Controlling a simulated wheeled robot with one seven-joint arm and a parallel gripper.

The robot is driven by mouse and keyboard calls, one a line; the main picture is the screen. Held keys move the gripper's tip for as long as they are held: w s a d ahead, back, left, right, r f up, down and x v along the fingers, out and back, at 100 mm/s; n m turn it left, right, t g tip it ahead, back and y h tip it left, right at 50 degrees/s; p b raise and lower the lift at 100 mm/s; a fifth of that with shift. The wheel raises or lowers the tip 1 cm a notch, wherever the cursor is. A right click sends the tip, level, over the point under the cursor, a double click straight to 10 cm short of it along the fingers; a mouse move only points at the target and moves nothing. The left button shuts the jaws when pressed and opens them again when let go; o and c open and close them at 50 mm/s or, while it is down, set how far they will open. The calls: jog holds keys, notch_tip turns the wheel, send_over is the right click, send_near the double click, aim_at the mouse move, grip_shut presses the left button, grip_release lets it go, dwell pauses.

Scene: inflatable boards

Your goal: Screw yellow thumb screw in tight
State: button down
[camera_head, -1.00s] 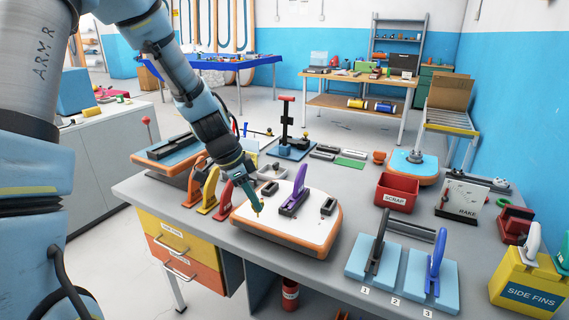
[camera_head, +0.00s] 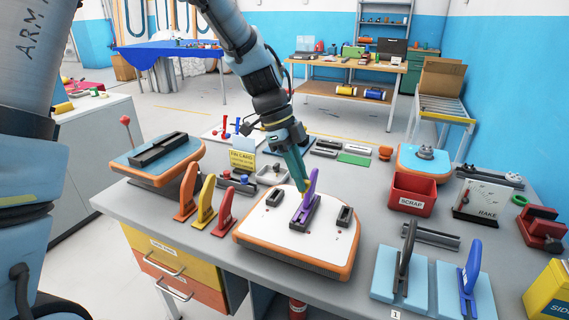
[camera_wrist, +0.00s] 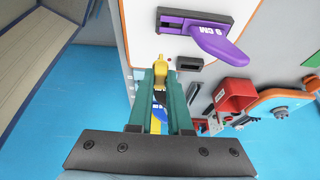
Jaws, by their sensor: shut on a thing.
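My gripper (camera_head: 304,185) is shut on the yellow thumb screw (camera_wrist: 160,68), which sticks out between its green fingertips in the wrist view. In the head view, the gripper is over the white, orange-edged board (camera_head: 266,228), close by the upright purple fin (camera_head: 310,196). The fin sits in the dark centre fin box (camera_head: 296,222); "9 CM" shows on it in the wrist view (camera_wrist: 222,42). The screw's tip points toward the board beside the fin box. I cannot tell whether it touches anything; the head view mostly hides the screw.
Small side boxes (camera_head: 345,216) lie on the board. Orange, yellow and red fins (camera_head: 205,200) stand to its left. A red SCRAP bin (camera_head: 411,192) is to the right. Light-blue pads (camera_head: 395,275) with fins lie at the front right. Grey bench shows between them.

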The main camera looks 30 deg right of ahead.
jog(key=shift+w, duration=0.35)
jog(key=shift+w, duration=0.1)
jog(key=shift+f+b, duration=0.15)
jog(key=shift+b, duration=0.2)
jog(key=shift+f+b, duration=2.2)
jog(key=shift+f, duration=0.5)
jog(key=shift+f+b, duration=1.5)
jog(key=shift+f, duration=0.05)
jog(key=c, duration=0.8)
grip_release()
jog(key=shift+o, duration=0.2)
